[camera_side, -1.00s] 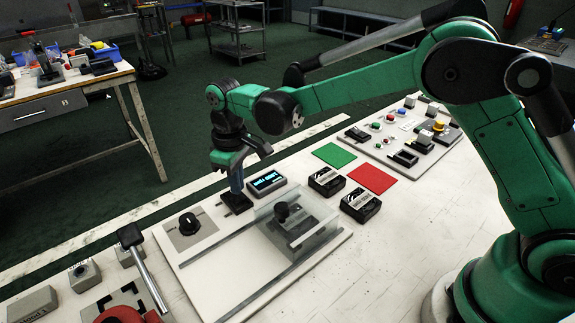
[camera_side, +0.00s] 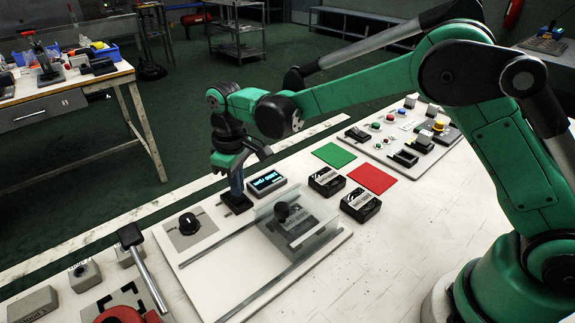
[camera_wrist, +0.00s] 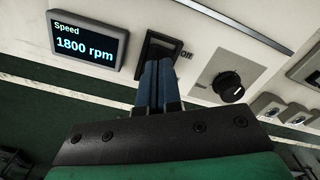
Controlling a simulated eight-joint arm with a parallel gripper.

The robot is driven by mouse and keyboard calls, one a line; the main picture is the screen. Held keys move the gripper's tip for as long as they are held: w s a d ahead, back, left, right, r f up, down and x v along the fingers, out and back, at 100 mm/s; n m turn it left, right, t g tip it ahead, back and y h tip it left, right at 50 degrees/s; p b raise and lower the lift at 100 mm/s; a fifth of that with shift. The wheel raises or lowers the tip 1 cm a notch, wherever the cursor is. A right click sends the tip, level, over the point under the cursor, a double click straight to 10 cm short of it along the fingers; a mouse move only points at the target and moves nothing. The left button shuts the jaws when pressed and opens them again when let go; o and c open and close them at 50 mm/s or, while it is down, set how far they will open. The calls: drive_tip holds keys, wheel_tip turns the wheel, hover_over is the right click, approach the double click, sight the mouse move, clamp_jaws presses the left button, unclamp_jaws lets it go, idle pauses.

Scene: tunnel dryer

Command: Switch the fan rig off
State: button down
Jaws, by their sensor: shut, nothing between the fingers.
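The fan rig is a pale panel (camera_side: 215,262) on the white bench. It carries a black rocker switch (camera_side: 238,207), a black dial (camera_side: 188,223) and a sliding clear cover (camera_side: 298,228). A small display (camera_side: 266,182) next to the switch reads "Speed 1800 rpm" in the wrist view (camera_wrist: 85,46). My gripper (camera_side: 236,192) is shut and empty, its blue fingertips (camera_wrist: 158,66) at the switch and hiding part of it. I cannot tell whether they touch it.
Two black boxes (camera_side: 327,181) (camera_side: 360,204) lie right of the display, near a green mat (camera_side: 334,155) and a red mat (camera_side: 372,178). A panel with several buttons (camera_side: 404,140) stands behind. A lever (camera_side: 144,267) rises at front left. Bare bench lies at front right.

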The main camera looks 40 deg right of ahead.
sight(241, 199)
drive_tip(key=shift+f, duration=0.95)
idle(0.3)
drive_tip(key=shift+r, duration=3.5)
drive_tip(key=shift+d+r, duration=0.1)
drive_tip(key=shift+r, duration=0.05)
drive_tip(key=s+d+r+m+t, duration=0.3)
drive_tip(key=s+d+r, duration=0.3)
drive_tip(key=s+d+f+m+t, duration=0.2)
drive_tip(key=s+d+m+t, duration=0.1)
drive_tip(key=s, duration=0.5)
drive_tip(key=shift+s+d+t, duration=0.4)
drive_tip(key=shift+d+t, duration=0.2)
drive_tip(key=shift+d, duration=0.55)
